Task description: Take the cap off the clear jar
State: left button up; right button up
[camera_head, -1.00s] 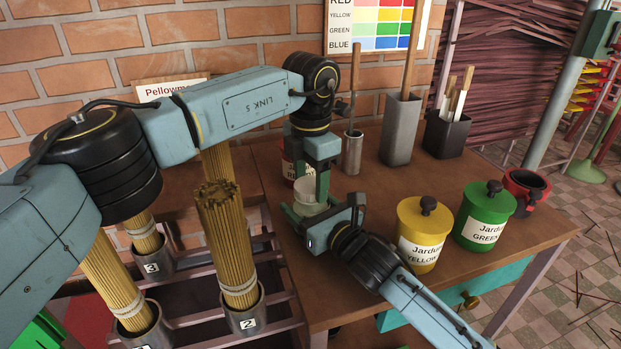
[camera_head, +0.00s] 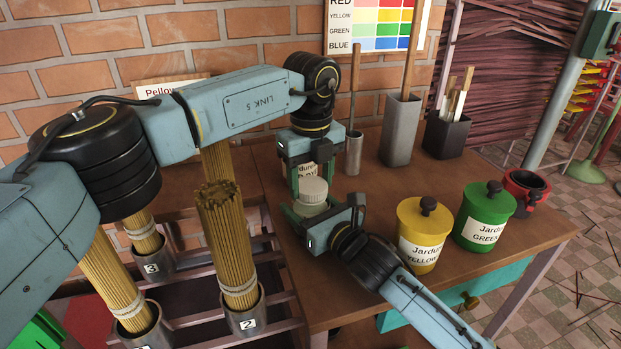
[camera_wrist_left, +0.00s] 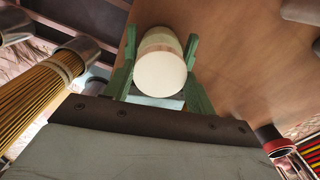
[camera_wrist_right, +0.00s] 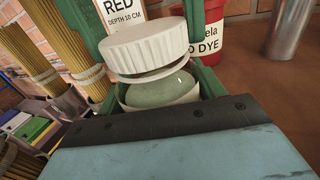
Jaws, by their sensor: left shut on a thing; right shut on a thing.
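The clear jar (camera_wrist_right: 155,92) stands low between the fingers of my right gripper (camera_head: 306,214), which is shut on its body. Its white ribbed cap (camera_wrist_right: 145,47) sits above it, slightly tilted in the right wrist view, with a gap between the cap's lower edge and the jar. The cap also shows in the head view (camera_head: 314,188). My left gripper (camera_head: 310,180) reaches down from above and is shut on the cap, one green finger on each side.
A red dye jar (camera_wrist_right: 212,40) stands close behind. A yellow jar (camera_head: 423,235) and a green jar (camera_head: 485,217) stand to the right, with a red open pot (camera_head: 525,192) behind. A metal cylinder (camera_head: 353,153) stands at the back. Bundled sticks (camera_head: 228,250) stand left.

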aim_at(311, 185)
pick_arm(q)
jog(key=shift+r, duration=0.2)
dwell(0.5)
jog(key=shift+r, duration=0.9)
jog(key=shift+r, duration=0.1)
jog(key=shift+r, duration=1.95)
pick_arm(e)
jog(key=o, duration=2)
jog(key=shift+c, duration=0.2)
jog(key=shift+s, duration=0.1)
